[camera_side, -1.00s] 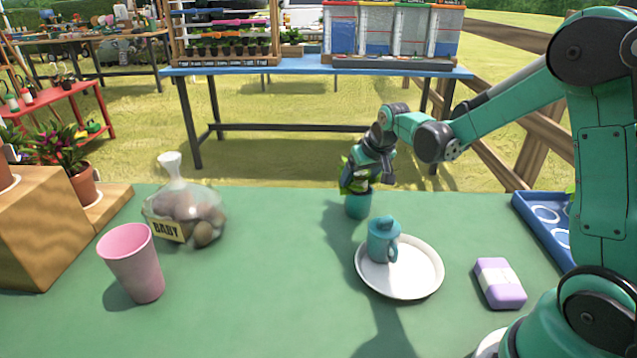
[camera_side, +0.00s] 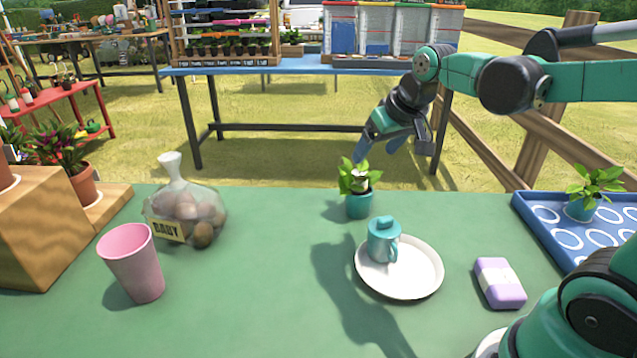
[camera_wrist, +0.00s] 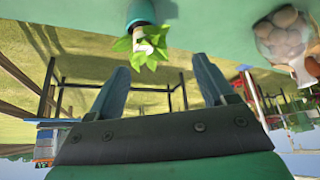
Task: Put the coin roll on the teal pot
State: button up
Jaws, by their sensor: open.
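A teal pot (camera_side: 358,205) with a leafy green plant stands on the green table behind the plate. A small pale thing (camera_side: 361,175), which looks like the coin roll, sits among the leaves on top of the pot. In the wrist view, the pale thing (camera_wrist: 148,42) shows amid the leaves, with the teal pot (camera_wrist: 140,12) at the top edge. Its lower part is hidden by leaves. My gripper (camera_side: 377,147) is open and empty, above and slightly right of the plant, apart from it. Its spread fingers show in the wrist view (camera_wrist: 160,68).
A white plate (camera_side: 418,285) holds a teal lidded cup (camera_side: 383,240). A purple-and-white block (camera_side: 499,283) lies to its right. Another potted plant (camera_side: 581,207) stands on a blue tray (camera_side: 545,230). A pink cup (camera_side: 135,265) and bag (camera_side: 185,210) stand left.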

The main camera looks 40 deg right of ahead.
jog(key=s+a+f+n+t+y, duration=0.1)
jog(key=s+a+f+n, duration=0.1)
jog(key=s+a, duration=0.4)
jog(key=shift+s+a+f+n, duration=0.2)
jog(key=shift+a+f+n, duration=0.1)
jog(key=shift+a+f, duration=0.55)
jog(key=shift+a+r, duration=0.1)
